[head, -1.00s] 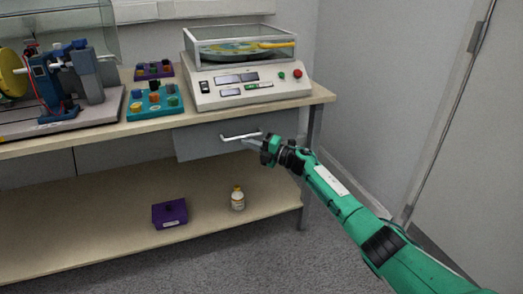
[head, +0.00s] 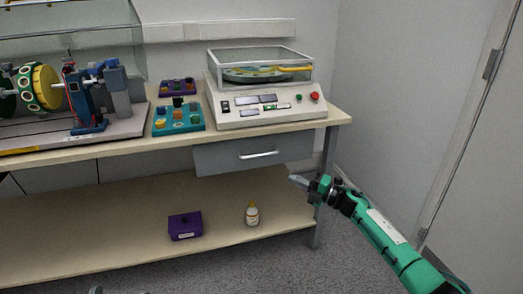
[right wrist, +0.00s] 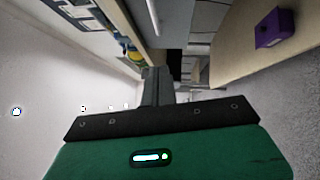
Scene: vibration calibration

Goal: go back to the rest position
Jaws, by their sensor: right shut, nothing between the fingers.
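My right gripper (head: 296,181) is shut and empty, in front of the bench and to the lower right of the grey drawer (head: 225,158). It is apart from the white drawer handle (head: 259,155). The right wrist view shows its grey fingers (right wrist: 155,85) together, with nothing between them. My green right arm comes in from the lower right. Whether the drawer is fully closed is hard to tell. My left gripper does not show clearly in any view.
The bench top (head: 338,117) holds a control unit (head: 265,115) with a clear cover, a teal tray (head: 178,120), a purple tray (head: 177,87) and a rotor rig (head: 90,100). On the lower shelf (head: 100,235) stand a purple box (head: 185,226) and a bottle (head: 252,214). A door (head: 480,170) is at right.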

